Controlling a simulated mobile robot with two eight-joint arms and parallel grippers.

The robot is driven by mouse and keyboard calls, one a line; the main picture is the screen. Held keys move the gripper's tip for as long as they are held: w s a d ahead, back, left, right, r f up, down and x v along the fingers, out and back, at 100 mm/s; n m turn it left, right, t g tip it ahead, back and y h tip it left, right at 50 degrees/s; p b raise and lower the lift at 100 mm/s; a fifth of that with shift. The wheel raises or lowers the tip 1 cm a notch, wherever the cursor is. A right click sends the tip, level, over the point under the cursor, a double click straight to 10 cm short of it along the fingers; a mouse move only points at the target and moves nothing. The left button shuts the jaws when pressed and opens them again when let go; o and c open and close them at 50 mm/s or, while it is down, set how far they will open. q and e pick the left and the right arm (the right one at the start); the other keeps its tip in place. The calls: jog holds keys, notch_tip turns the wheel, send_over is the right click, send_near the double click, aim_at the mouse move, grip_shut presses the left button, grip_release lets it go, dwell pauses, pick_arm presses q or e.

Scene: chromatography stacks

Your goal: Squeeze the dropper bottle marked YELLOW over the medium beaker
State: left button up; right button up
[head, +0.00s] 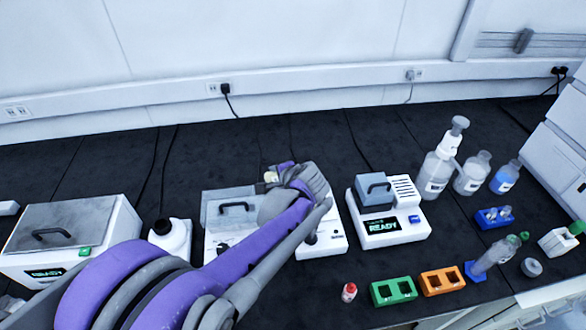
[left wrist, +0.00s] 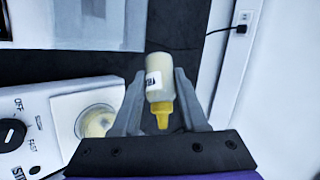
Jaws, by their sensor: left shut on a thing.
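My left gripper (head: 272,178) is over the stirrer device in the middle of the bench in the head view. In the left wrist view its fingers (left wrist: 160,82) are shut on a small pale dropper bottle (left wrist: 159,70) with a yellow tip. The yellow tip points toward the bottom of that picture; the label is too small to read. A round glass beaker (left wrist: 98,122) with pale yellowish contents stands on a white plate to the lower left of the bottle. My arm hides this beaker in the head view. My right gripper is not in view.
Green (head: 394,292) and orange (head: 442,281) racks and a red-capped vial (head: 349,292) are in front. Wash bottles (head: 436,172) stand at the back right.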

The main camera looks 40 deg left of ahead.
pick_arm(q)
jog(key=shift+s+a+f+n+t+h+p, duration=0.15)
jog(key=shift+s+a+n+t+h+p, duration=0.2)
jog(key=shift+s+h, duration=0.4)
jog(key=shift+s+a+t+h, duration=0.15)
jog(key=shift+t+h, duration=0.1)
jog(key=shift+h, duration=0.5)
jog(key=shift+a+r+n+t+h+p, duration=0.1)
jog(key=shift+r+n+t+h+p, duration=0.25)
jog(key=shift+h, duration=0.25)
jog(key=shift+a+r+t+h+p, duration=0.1)
jog(key=shift+r+t+h+p, duration=0.25)
jog(key=shift+h, duration=0.25)
jog(key=w+a+r+t+h+p, duration=0.1)
jog(key=r+h, duration=0.1)
jog(key=r, duration=0.3)
jog(key=w+a+r+n+t+h+p, duration=0.1)
jog(key=a+r+h, duration=0.1)
jog(key=r, duration=0.3)
jog(key=shift+w+a+r+h, duration=0.2)
jog(key=shift+w+h, duration=0.1)
jog(key=shift+h, duration=0.2)
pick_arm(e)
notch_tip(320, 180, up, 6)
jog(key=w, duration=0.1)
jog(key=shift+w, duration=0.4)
